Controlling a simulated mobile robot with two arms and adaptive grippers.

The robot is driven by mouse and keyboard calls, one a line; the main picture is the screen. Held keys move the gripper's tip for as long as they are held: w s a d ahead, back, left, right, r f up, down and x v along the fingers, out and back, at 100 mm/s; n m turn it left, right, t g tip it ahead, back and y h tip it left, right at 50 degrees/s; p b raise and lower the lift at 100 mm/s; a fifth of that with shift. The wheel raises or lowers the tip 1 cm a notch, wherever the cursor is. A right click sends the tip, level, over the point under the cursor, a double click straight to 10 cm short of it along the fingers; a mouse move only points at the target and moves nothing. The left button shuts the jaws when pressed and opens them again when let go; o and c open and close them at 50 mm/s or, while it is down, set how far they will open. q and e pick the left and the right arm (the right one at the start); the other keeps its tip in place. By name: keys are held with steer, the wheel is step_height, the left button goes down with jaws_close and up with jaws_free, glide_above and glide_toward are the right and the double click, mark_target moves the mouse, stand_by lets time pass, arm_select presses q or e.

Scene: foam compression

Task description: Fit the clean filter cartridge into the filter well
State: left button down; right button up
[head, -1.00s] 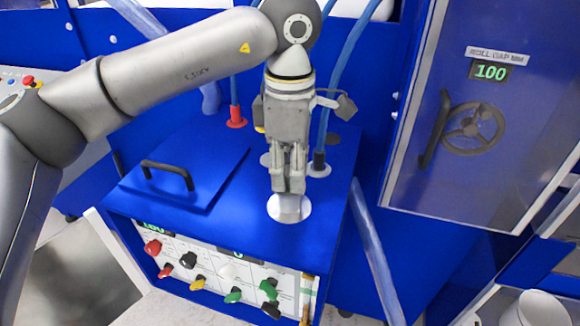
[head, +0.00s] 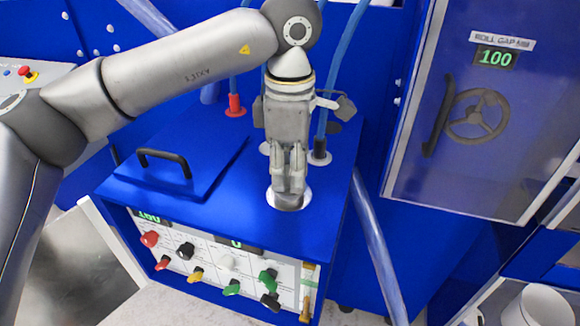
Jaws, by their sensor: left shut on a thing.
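My left gripper (head: 288,189) points straight down over the front right of the blue cabinet top. It is shut on a short grey cylinder, which I take to be the clean filter cartridge (head: 287,203); only its lower part shows below the fingertips. The cartridge stands upright at a round opening with a pale rim, the filter well (head: 306,198). The fingers and cartridge cover most of the opening, so I cannot tell how deep the cartridge sits. My right gripper is not in view.
A blue lid with a black handle (head: 165,160) lies left of the well. Hoses rise from a red fitting (head: 236,106) and a dark fitting (head: 319,152) behind it. A knob panel (head: 215,262) is below; a handwheel cabinet (head: 480,120) stands right.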

arm_select(q)
steer(key=shift+f+b, duration=0.65)
steer(key=shift+f, duration=0.2)
steer(key=c, duration=1.1)
jaws_free()
steer(key=shift+r, duration=0.1)
step_height(320, 180, up, 12)
